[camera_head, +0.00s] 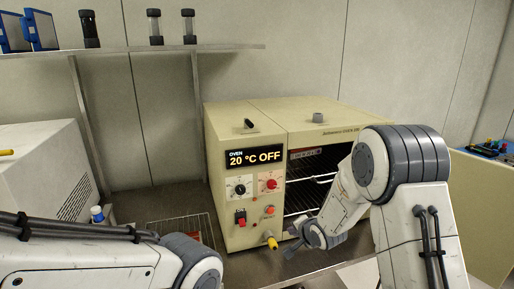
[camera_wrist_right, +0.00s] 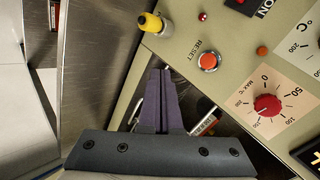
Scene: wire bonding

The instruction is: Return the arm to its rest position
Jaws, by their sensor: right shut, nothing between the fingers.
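My right arm reaches in from the right in the head view, bent in front of the oven. My right gripper (camera_head: 291,251) is low by the oven's front, close to the yellow knob (camera_head: 271,241). In the right wrist view the fingers (camera_wrist_right: 160,78) are together and empty, with the oven's front panel (camera_wrist_right: 225,85) just beyond. My left arm shows at the lower left of the head view; its gripper is out of the picture. The beige oven (camera_head: 240,130) reads 20 °C OFF, and its chamber with wire racks (camera_head: 302,200) is open to view.
A shelf (camera_head: 150,49) with several dark-capped tubes runs along the back wall. A wire rack (camera_head: 185,228) lies on the steel bench left of the oven, beside a small blue-capped bottle (camera_head: 97,214). A beige panel (camera_head: 485,210) stands at the right.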

